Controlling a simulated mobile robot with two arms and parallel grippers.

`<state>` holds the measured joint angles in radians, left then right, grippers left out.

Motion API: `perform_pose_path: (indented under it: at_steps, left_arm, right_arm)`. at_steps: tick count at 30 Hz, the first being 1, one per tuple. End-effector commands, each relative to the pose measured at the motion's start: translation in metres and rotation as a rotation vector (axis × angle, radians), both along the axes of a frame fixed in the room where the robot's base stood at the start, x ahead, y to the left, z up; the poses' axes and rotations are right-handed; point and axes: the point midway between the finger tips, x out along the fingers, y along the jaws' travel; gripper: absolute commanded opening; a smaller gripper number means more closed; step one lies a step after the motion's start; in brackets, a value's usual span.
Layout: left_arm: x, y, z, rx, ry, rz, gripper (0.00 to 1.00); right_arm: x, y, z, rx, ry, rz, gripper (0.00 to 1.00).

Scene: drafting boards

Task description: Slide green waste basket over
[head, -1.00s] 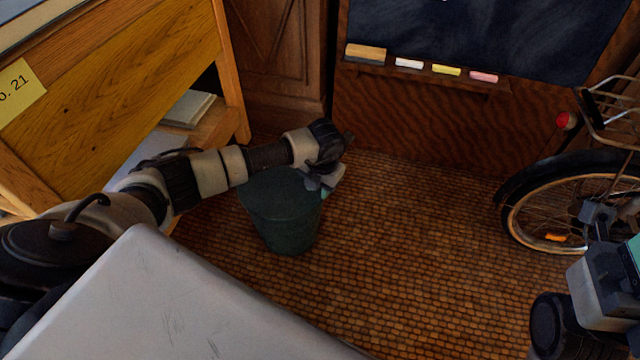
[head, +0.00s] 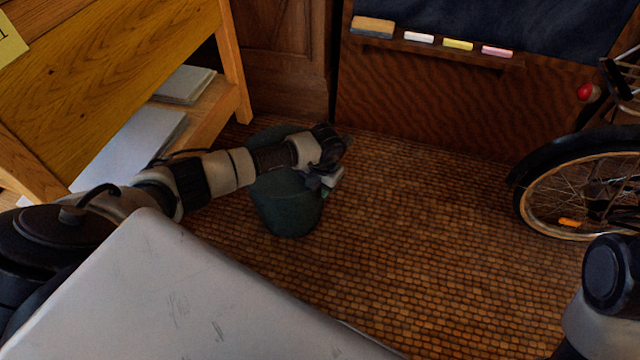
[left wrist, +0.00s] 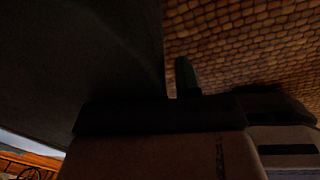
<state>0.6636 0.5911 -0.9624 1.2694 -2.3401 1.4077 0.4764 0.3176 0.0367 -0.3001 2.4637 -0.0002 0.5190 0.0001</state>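The green waste basket (head: 288,212) stands on the tiled floor, partly hidden behind my left forearm and wrist, which cross over its top. My left gripper (head: 333,178) is at the right side of its rim, pointing down. In the left wrist view, a dark surface that looks like the basket's wall (left wrist: 80,55) fills the left, close to the camera. One finger of my left gripper (left wrist: 187,78) shows just right of its edge; the other is not clear. I cannot tell whether the fingers close on the wall. My right gripper is out of view.
A wooden drafting cabinet (head: 130,60) with papers (head: 184,85) on its shelf stands left. A blackboard (head: 500,25) with a chalk ledge is behind. A bicycle (head: 580,195) stands right, near my right arm. Floor (head: 430,220) between basket and bicycle is clear.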

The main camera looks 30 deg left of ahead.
Motion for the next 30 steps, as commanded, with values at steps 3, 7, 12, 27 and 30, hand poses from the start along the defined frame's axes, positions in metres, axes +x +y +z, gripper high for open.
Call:
perform_pose_path:
  at_steps: [3, 7, 12, 27, 30]
  left_arm:
    - [-0.0001, -0.0001, 0.0001, 0.000, 0.000, 0.000, 0.21]
    - [-0.0001, -0.0001, 0.0001, 0.000, 0.000, 0.000, 0.01]
    - [-0.0001, -0.0001, 0.0002, 0.000, 0.000, 0.000, 0.00]
    - [-0.0001, -0.0001, 0.0003, 0.000, 0.000, 0.000, 0.00]
    - [-0.0001, -0.0001, 0.0003, 0.000, 0.000, 0.000, 0.00]
  right_arm:
    - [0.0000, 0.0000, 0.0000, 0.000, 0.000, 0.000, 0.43]
    - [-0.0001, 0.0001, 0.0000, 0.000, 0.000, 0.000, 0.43]
    - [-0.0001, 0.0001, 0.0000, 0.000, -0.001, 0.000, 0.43]
    - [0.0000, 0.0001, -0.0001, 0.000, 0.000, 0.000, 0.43]
    - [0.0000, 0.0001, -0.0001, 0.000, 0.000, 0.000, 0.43]
